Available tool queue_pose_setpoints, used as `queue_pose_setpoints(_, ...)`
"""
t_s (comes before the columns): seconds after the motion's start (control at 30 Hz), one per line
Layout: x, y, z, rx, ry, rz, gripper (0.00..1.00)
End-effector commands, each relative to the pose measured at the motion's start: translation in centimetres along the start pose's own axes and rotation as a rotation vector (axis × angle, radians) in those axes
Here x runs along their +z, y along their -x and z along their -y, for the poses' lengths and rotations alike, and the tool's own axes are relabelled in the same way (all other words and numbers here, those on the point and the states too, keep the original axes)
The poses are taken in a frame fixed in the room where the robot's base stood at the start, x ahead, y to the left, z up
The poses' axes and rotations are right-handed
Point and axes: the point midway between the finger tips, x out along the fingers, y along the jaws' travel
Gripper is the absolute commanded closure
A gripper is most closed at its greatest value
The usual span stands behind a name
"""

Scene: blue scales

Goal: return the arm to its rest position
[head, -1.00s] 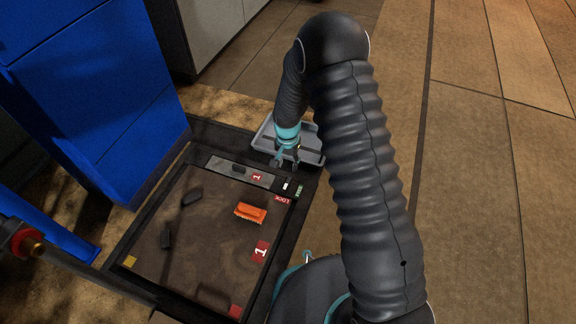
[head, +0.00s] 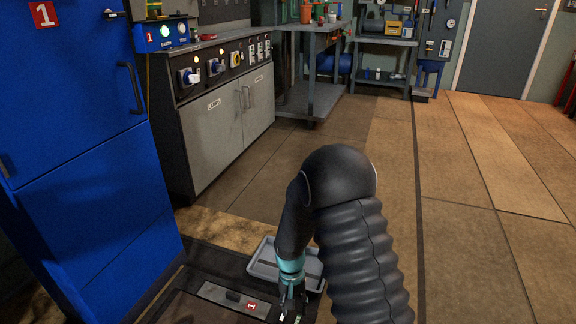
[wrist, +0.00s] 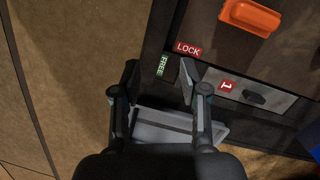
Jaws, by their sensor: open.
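My gripper (head: 292,308) is low at the bottom of the head view, close to the near side of a grey tray (head: 262,266). In the wrist view my gripper (wrist: 156,82) has its two fingers apart with nothing between them. The fingers hang over the dark frame edge near the FREE label (wrist: 162,66) and the red LOCK label (wrist: 188,49). My black ribbed arm (head: 362,250) arches down to it from the lower right. The grey tray (wrist: 165,128) also shows behind the fingers in the wrist view.
An orange handle (wrist: 250,16) sits on the dark panel, near a grey strip (wrist: 260,95) marked 1. A blue cabinet (head: 95,170) stands left. Grey cupboards (head: 228,120) stand behind, with a shelf bench (head: 315,100) beyond. The floor (head: 470,200) at right is clear.

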Motion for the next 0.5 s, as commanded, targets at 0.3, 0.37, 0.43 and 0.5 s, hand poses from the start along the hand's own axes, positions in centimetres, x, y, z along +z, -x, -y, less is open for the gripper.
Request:
queue_pose_setpoints(0.3,5.0,9.8,-3.6,-0.015,0.103,-0.027,0.56)
queue_pose_setpoints(0.37,6.2,11.7,-4.3,-0.019,0.118,-0.040,0.56)
queue_pose_setpoints(0.43,7.4,13.9,-5.3,-0.024,0.132,-0.056,0.56)
queue_pose_setpoints(0.5,8.7,16.0,-6.1,-0.030,0.144,-0.075,0.56)
